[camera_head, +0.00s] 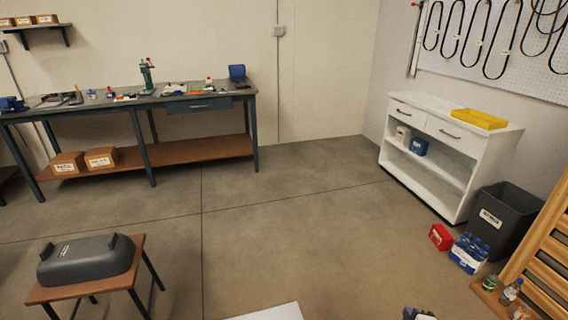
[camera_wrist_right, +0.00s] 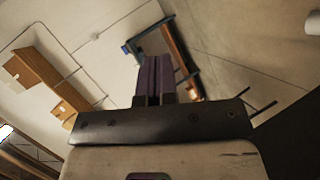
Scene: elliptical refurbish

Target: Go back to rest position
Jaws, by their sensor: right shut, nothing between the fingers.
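My right gripper (camera_head: 418,314) just shows at the bottom edge of the head view, right of centre, mostly cut off. In the right wrist view its purple fingers (camera_wrist_right: 154,78) are together, with nothing between them. No object touches the fingers there. My left gripper is in neither view.
A long workbench (camera_head: 225,95) with tools stands at the back left wall. A white cabinet (camera_head: 440,184) and a dark bin (camera_head: 498,228) stand at right, near a red box (camera_head: 440,237) and bottles. A small table (camera_head: 60,292) bears a grey cover (camera_head: 86,262). The middle floor is clear.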

